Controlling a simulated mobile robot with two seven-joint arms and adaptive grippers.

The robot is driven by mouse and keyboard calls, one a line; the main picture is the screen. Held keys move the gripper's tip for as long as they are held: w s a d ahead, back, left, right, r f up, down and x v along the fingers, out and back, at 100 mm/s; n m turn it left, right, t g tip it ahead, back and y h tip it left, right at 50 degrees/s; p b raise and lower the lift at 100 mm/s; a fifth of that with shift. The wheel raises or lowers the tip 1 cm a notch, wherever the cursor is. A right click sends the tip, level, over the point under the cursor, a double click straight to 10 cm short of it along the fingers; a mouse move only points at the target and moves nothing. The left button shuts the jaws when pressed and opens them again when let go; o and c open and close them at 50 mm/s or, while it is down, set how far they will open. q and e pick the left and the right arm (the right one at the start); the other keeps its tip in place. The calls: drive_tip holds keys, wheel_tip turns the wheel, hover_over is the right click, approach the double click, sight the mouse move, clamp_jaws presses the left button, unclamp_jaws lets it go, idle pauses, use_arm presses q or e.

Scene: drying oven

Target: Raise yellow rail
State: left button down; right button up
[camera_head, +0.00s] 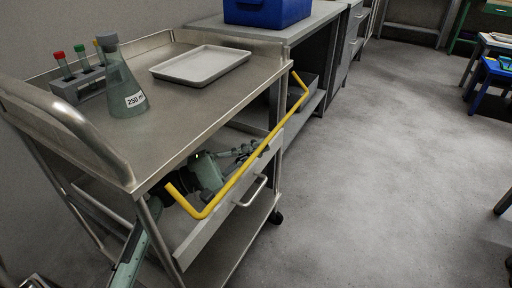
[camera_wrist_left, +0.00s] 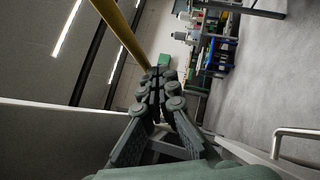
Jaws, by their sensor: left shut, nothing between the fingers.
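The yellow rail (camera_head: 252,160) is a bent bar along the front side of the steel trolley, with both ends turned in toward the trolley. It also shows in the left wrist view (camera_wrist_left: 121,30), running up and left from near the fingertips. My left gripper (camera_head: 256,147) is below the trolley top, between the rail and the trolley in the head view, with the rail passing partly in front of it. Its fingers are together and empty in the wrist view (camera_wrist_left: 156,74). I cannot tell whether they touch the rail. My right gripper is not in view.
The trolley top (camera_head: 185,120) holds a flask (camera_head: 122,85), a tube rack (camera_head: 82,84) and a tray (camera_head: 201,65). A drawer with a handle (camera_head: 252,190) lies below the rail. A bench with a blue box (camera_head: 266,12) stands behind.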

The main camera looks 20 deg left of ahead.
use_arm(q)
drive_tip(key=v, duration=1.2)
